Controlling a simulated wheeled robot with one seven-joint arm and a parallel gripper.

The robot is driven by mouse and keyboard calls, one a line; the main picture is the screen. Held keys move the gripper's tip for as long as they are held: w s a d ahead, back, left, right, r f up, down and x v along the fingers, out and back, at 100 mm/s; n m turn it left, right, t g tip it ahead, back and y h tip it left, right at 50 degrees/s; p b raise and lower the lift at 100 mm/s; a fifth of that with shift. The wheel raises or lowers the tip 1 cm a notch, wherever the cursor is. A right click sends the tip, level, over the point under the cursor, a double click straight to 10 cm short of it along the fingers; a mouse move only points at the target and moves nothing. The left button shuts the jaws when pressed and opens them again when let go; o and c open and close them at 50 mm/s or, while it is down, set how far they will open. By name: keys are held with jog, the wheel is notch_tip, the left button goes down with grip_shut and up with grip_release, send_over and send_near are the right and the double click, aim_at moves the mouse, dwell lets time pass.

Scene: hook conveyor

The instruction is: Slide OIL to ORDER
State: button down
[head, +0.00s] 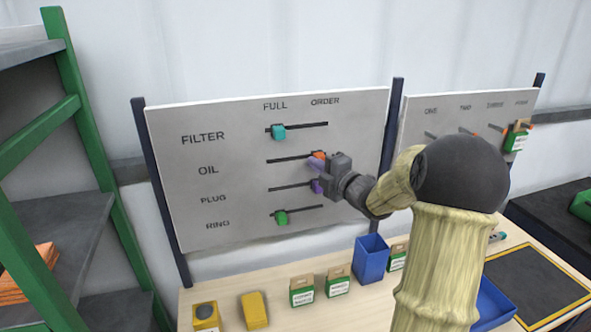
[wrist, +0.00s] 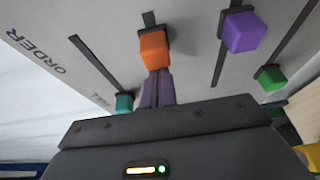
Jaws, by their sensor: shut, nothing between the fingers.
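The white board (head: 230,190) has rows FILTER, OIL, PLUG and RING, with FULL at left and ORDER at right. The orange OIL knob (head: 318,154) is near the ORDER end of its slot. It also shows in the wrist view (wrist: 154,48), with a short piece of slot beyond it. My gripper (head: 315,164) is at the OIL knob, its fingers shut and empty. In the wrist view the fingertips (wrist: 155,75) are against or just behind the knob's FULL-side face; I cannot tell if they touch.
The teal FILTER knob (head: 278,132) and green RING knob (head: 281,218) are at FULL. The purple PLUG knob (head: 317,186) is toward ORDER, close below my gripper. A table (head: 270,318) with small boxes and a blue bin (head: 370,260) stands below. A second board (head: 415,115) is at right.

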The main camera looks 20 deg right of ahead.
jog(key=shift+a+f+b, duration=0.2)
jog(key=shift+a+b, duration=0.2)
jog(key=s+b, duration=0.5)
jog(key=s, duration=0.4)
jog(key=shift+s+a+r, duration=0.15)
